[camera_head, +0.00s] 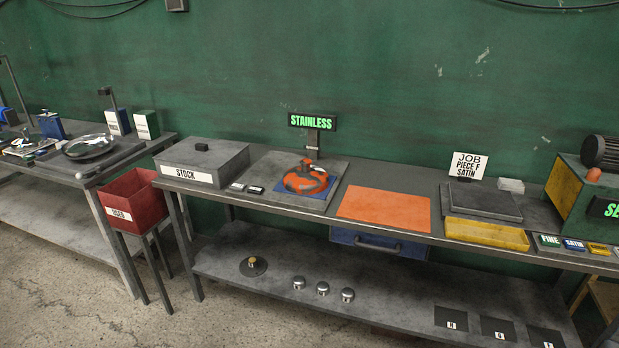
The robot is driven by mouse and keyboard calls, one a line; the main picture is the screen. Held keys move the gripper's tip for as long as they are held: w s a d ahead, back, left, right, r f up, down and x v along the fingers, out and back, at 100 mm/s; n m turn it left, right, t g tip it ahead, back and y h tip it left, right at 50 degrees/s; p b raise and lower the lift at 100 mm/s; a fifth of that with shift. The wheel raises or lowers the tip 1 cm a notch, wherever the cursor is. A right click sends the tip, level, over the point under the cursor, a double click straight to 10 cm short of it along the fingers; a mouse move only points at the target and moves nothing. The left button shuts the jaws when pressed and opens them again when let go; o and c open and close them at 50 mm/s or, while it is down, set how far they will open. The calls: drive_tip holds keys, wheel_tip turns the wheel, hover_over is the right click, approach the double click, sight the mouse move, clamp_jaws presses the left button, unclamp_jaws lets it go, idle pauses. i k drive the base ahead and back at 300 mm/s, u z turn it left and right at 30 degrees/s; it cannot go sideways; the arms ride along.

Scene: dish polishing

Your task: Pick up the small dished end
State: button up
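No part is labelled as the small dished end, and I cannot tell for sure which it is. Three small shiny domed metal pieces stand in a row on the lower shelf: a left one (298,283), a middle one (322,288) and a right one (347,294). A large shiny metal dish (90,145) sits on the left bench. A round orange and grey piece (305,179) sits on a blue pad under the STAINLESS sign. My gripper is not in view.
A dark disc with a brass knob (253,265) lies on the lower shelf (400,310); dark lettered plates (499,328) lie at its right. A STOCK box (205,160), an orange mat (384,207) and a yellow tray (486,234) occupy the bench. A red bin (132,200) stands left.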

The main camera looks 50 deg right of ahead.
sight(306, 179)
drive_tip(key=u, duration=0.05)
drive_tip(key=i, duration=1)
drive_tip(key=z, duration=0.05)
